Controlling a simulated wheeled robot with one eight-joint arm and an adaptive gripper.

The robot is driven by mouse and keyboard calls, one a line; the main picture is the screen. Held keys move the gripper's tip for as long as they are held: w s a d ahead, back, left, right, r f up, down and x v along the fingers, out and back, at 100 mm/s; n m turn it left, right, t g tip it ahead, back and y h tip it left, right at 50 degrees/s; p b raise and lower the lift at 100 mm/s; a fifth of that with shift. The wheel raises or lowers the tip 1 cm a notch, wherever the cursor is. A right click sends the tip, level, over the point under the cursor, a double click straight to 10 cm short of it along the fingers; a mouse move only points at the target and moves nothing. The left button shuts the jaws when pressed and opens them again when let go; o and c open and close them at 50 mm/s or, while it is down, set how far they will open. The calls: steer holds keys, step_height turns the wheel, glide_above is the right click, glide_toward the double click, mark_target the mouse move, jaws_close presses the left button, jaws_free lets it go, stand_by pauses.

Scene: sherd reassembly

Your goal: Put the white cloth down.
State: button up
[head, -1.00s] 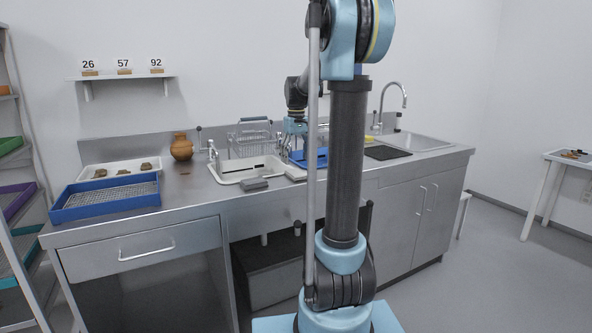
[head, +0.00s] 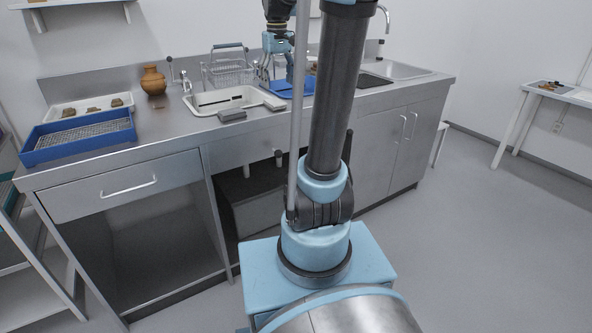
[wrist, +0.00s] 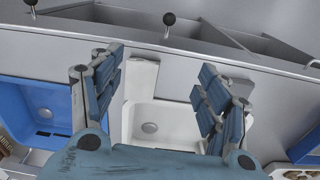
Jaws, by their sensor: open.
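The white cloth (wrist: 142,80) lies as a flat pale strip at the front edge of the white basin (wrist: 165,108), in the wrist view.
A blue basin (wrist: 28,95) stands beside the white one. A grey block (head: 232,115) lies at the front of the white basin. A wire rack (head: 224,70) stands behind. A clay pot (head: 153,81) and a blue mesh tray (head: 78,137) are further left.

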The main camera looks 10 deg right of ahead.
steer(key=s+f+m+t, duration=0.1)
steer(key=s+f, duration=1)
steer(key=s, duration=0.2)
steer(key=s+f+m, duration=0.1)
steer(key=s+f, duration=0.9)
steer(key=s, duration=0.3)
steer(key=shift+s+f+m+t, duration=0.35)
steer(key=shift+s+m+t, duration=0.05)
steer(key=shift+d, duration=0.1)
steer(key=shift+w+f, duration=0.2)
steer(key=shift+w, duration=0.25)
steer(key=shift+o, duration=0.6)
